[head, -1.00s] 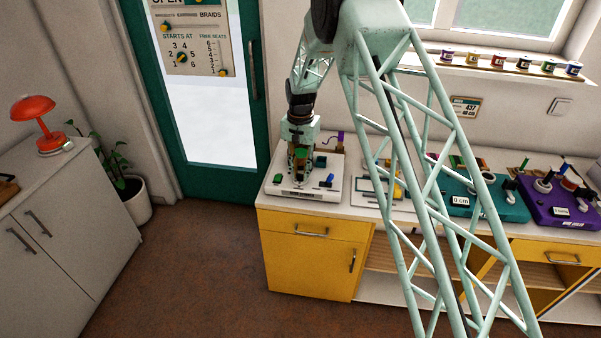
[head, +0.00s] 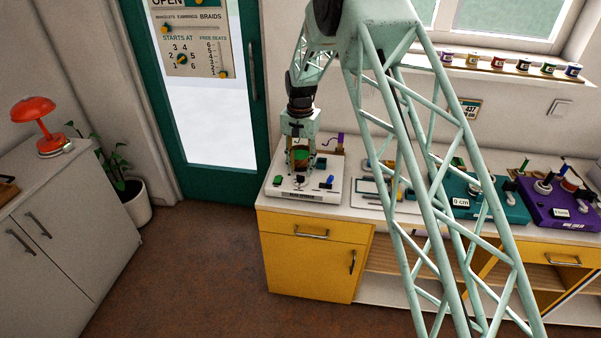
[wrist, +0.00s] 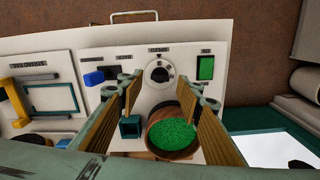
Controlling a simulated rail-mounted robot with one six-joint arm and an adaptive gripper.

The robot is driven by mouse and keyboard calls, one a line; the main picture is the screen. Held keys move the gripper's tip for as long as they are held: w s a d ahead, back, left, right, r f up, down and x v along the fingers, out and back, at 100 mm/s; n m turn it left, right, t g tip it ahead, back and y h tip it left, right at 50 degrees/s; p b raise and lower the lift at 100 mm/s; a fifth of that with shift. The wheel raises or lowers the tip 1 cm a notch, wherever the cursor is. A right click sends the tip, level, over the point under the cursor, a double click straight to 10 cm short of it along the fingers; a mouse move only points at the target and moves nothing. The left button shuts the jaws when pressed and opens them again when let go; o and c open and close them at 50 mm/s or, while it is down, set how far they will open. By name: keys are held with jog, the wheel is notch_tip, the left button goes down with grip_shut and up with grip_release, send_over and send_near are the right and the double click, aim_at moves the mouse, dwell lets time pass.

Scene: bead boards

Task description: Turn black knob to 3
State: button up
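The black knob (wrist: 159,73) is a round dial with a pale pointer mark, on the white board (wrist: 192,58) in the wrist view. Its exact setting is too small to read. My gripper (wrist: 157,86) is open, its two yellow-padded fingers spread on either side of the knob in the picture, with nothing between the pads. How far the tips are above the knob I cannot tell. In the head view my gripper (head: 301,150) is above the white board (head: 283,187) at the left end of the counter; the knob is hard to make out there.
A bowl of green beads (wrist: 172,136) and a small teal box (wrist: 130,127) are close to the fingers. A green switch (wrist: 205,67) and a blue block (wrist: 94,78) flank the knob. Teal (head: 512,210) and purple (head: 575,218) boards stand farther right. The door sign (head: 183,58) has another dial.

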aim_at(301, 176)
notch_tip(301, 176, up, 9)
dwell(0.5)
dwell(0.3)
jog(key=s+d+r+t+b, duration=0.1)
jog(key=s+d+r, duration=0.45)
jog(key=r, duration=0.35)
jog(key=s+d+r, duration=0.4)
jog(key=s+r, duration=0.2)
jog(key=r, duration=0.4)
jog(key=s+d+r+n+t+b, duration=0.1)
jog(key=s+d+r, duration=0.35)
jog(key=s, duration=0.35)
jog(key=s+d+r+n, duration=0.1)
jog(key=s+d+r, duration=0.2)
jog(key=s+r, duration=0.35)
jog(key=s+d+r+t, duration=0.1)
jog(key=s+d, duration=0.2)
jog(key=s, duration=0.7)
jog(key=s+d+r, duration=0.2)
jog(key=s+d, duration=0.1)
jog(key=s, duration=0.6)
jog(key=s+d+f+b, duration=0.1)
jog(key=s+f, duration=0.1)
jog(key=s, duration=0.7)
jog(key=s+d+f+n+t+b, duration=0.1)
jog(key=s+d+f, duration=0.1)
jog(key=s, duration=0.7)
jog(key=shift+s+f, duration=0.35)
jog(key=shift+f, duration=0.15)
